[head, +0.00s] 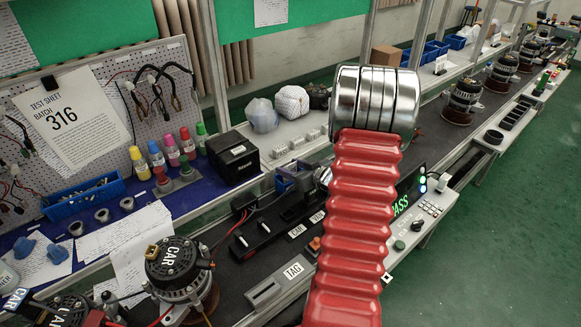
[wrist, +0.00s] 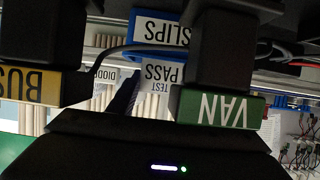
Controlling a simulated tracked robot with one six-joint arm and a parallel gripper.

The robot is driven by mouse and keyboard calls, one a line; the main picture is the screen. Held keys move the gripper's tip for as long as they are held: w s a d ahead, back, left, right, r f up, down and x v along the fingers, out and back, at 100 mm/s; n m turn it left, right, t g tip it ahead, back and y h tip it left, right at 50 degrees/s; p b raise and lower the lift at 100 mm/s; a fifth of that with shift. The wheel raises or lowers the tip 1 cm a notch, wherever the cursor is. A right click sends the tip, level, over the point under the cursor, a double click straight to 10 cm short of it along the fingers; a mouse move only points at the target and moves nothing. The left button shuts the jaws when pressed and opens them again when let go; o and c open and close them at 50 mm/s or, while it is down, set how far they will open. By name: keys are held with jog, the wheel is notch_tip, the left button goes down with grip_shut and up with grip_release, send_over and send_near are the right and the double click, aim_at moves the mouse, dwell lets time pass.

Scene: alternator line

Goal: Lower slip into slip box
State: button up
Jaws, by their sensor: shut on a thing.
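The wrist view is upside down. In it a white slip (wrist: 162,76) reading TEST PASS shows between two dark finger-like blocks of my gripper (wrist: 135,75). My gripper is shut on the slip, though the contact itself is not clear. The blue slip box (wrist: 172,16), with a white SLIPS label, is close beyond the slip, at the top of the picture. The slip overlaps the box's near edge in this view. I cannot tell whether its end is inside. In the head view my red and chrome arm hides the gripper, slip and box.
Yellow BUS (wrist: 30,84) and green VAN (wrist: 220,108) labels flank the slip. In the head view, a tester with a green PASS display (head: 402,205), a TAG unit (head: 275,287), a black box (head: 233,158) and a CAR alternator (head: 178,268) crowd the bench.

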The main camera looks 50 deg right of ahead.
jog(key=shift+f, duration=0.3)
jog(key=o, duration=1.1)
jog(key=shift+s, duration=0.1)
jog(key=v, duration=1.3)
jog(key=shift+s+a+r, duration=0.1)
jog(key=shift+s+r, duration=0.1)
jog(key=shift+s, duration=0.1)
